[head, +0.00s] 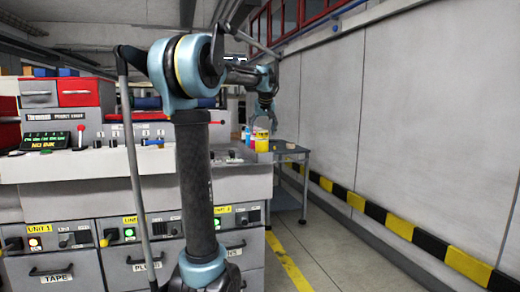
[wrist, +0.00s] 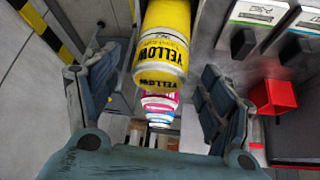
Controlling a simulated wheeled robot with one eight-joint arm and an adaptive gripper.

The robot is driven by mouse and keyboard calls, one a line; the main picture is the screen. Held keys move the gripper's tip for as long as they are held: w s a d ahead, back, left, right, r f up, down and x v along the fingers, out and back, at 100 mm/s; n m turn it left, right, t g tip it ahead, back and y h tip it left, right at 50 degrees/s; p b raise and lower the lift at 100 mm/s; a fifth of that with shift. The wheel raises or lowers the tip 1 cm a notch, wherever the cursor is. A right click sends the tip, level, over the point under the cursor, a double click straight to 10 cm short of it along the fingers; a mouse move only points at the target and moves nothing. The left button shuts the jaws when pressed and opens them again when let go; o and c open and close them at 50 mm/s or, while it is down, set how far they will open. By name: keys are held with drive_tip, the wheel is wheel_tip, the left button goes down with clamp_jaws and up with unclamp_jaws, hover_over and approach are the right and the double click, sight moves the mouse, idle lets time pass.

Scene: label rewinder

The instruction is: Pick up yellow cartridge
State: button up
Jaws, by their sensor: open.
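The yellow cartridge (head: 262,141) stands upright near the small side table beside the machine in the head view. In the wrist view the yellow cartridge (wrist: 162,50) is large and close, with a pale band and the word YELLOW on it. My gripper (head: 264,119) is just above the cartridge in the head view. In the wrist view my gripper (wrist: 150,105) has its two fingers spread wide, one to each side of the line to the cartridge. The fingers look clear of it. The jaws are open and empty.
A magenta cartridge (wrist: 158,101) and a blue-and-white one (wrist: 160,119) stand in line behind the yellow one. A red box-shaped part (wrist: 273,97) is at the right. The side table (head: 290,149) stands near the grey wall (head: 420,130) with its yellow-black kerb.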

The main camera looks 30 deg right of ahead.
drive_tip(key=shift+x, duration=1.7)
drive_tip(key=shift+a, duration=0.1)
clamp_jaws()
drive_tip(key=shift+r, duration=0.1)
